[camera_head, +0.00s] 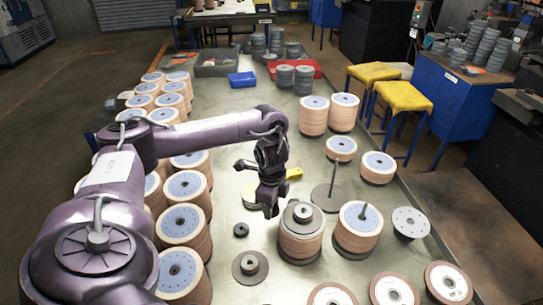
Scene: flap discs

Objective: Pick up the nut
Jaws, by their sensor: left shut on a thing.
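My left gripper (270,208) points down over the table, just left of the top of a disc stack (300,238). It is shut on a small dark piece at its fingertips that looks like the nut; the fingers largely hide it. A round metal hub or nut (303,211) sits on top of that stack. A small dark nut-like ring (241,230) lies on the table left of the stack. A dark flanged piece (250,264) lies nearer to me. My right gripper is not in view.
A second stack on a spindle (359,224) stands right of the first. A bare spindle on a round base (332,196) stands behind. Rows of disc stacks (184,221) line the table's left side. A blue tray (242,79) and yellow stools (402,97) are farther back.

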